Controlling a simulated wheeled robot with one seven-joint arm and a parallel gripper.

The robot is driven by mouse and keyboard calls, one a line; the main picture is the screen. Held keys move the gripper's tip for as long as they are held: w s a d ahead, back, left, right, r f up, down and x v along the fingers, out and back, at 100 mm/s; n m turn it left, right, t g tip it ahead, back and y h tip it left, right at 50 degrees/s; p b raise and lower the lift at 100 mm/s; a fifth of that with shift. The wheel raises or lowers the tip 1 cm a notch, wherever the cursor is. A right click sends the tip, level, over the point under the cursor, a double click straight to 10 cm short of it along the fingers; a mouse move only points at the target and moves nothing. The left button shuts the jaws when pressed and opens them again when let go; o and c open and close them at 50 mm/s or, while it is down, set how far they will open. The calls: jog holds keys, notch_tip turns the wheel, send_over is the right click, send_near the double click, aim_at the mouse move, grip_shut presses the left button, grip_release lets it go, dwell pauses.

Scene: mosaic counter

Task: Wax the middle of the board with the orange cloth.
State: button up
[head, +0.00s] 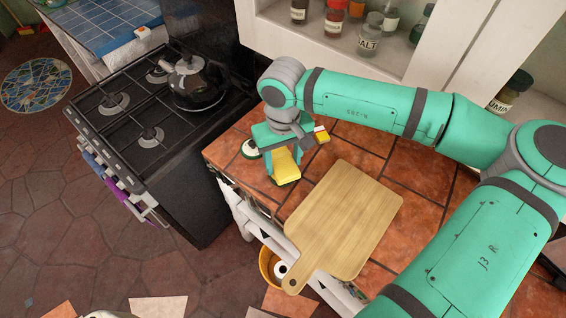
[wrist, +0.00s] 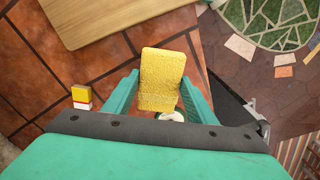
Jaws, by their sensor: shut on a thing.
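My gripper (head: 284,170) is shut on a yellow sponge (wrist: 162,80), which sits between its two green fingers. The sponge (head: 287,162) also shows in the head view, over the tiled counter near its front edge. I cannot tell whether it touches the tiles. The wooden board (head: 345,215) lies flat on the counter, to the right of and nearer than my gripper, its handle reaching past the front edge. Its bare top shows nothing on it. Part of the board (wrist: 110,15) is at the top of the wrist view. I see no orange cloth in either view.
A small yellow, red and white block (head: 322,134) and a round white-and-green thing (head: 250,148) stand close to my gripper. The black stove (head: 150,110) with a kettle (head: 190,82) is left. Spice jars (head: 368,32) line the shelf behind. A yellow bucket (head: 265,262) is below the counter.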

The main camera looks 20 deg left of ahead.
aim_at(283, 164)
jog(key=shift+r, duration=2.2)
jog(key=shift+f, duration=0.1)
jog(key=shift+f, duration=3.4)
notch_tip(283, 164, up, 7)
jog(key=shift+f, duration=0.2)
notch_tip(283, 164, down, 7)
notch_tip(283, 164, up, 7)
jog(key=shift+r, duration=0.2)
jog(key=shift+c, duration=0.5)
